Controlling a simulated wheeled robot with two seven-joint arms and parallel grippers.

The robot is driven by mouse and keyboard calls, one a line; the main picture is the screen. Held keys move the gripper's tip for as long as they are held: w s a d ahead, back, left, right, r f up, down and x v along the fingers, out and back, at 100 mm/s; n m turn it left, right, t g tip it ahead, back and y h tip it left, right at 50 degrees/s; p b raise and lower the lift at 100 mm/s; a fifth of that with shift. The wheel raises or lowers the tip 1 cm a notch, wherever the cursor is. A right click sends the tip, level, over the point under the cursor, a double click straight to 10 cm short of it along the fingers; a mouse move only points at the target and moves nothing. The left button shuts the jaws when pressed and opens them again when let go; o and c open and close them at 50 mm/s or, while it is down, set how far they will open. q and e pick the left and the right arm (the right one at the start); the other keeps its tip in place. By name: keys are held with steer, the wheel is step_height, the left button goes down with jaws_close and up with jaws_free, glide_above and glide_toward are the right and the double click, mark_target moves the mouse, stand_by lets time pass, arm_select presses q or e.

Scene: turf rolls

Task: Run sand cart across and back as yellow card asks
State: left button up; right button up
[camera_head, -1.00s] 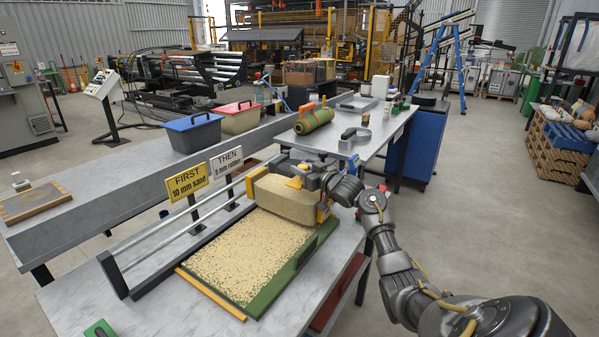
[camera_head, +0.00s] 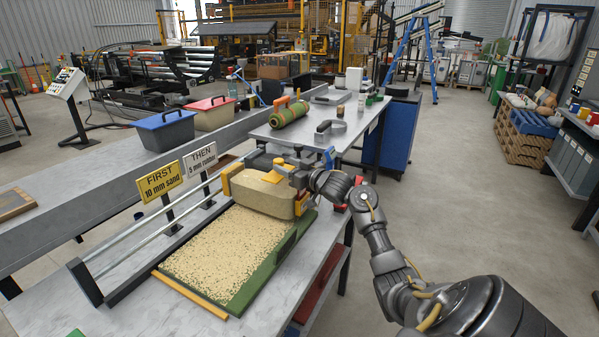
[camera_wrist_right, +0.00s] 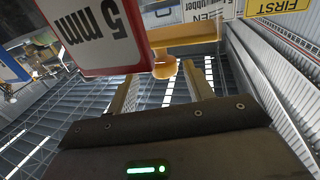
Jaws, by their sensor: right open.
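The sand cart (camera_head: 262,194), a pale sand-coloured block with yellow ends, stands over the far end of the speckled turf tray (camera_head: 262,284). The yellow card (camera_head: 160,182) reads "FIRST 10 mm sand". A white card (camera_head: 201,160) behind it reads "THEN 5 mm rubber". My right gripper (camera_head: 305,178) is at the cart's right side. In the right wrist view its fingers (camera_wrist_right: 163,88) are apart, with a yellow knob (camera_wrist_right: 164,66) between or just beyond the tips; contact cannot be told. My left gripper is out of view.
Rails (camera_head: 150,232) run along the tray's left side. A yellow strip (camera_head: 188,295) lies at its near edge. Blue-lidded (camera_head: 165,130) and red-lidded (camera_head: 211,112) bins stand behind. A red-framed "5 mm" plate (camera_wrist_right: 95,30) is close to the right gripper. The floor at right is open.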

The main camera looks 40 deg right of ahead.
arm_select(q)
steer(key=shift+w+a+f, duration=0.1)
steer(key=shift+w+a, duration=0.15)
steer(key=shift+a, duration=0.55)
arm_select(e)
steer(key=s, duration=0.6)
steer(key=shift+s+d, duration=0.15)
steer(key=shift+s, duration=0.1)
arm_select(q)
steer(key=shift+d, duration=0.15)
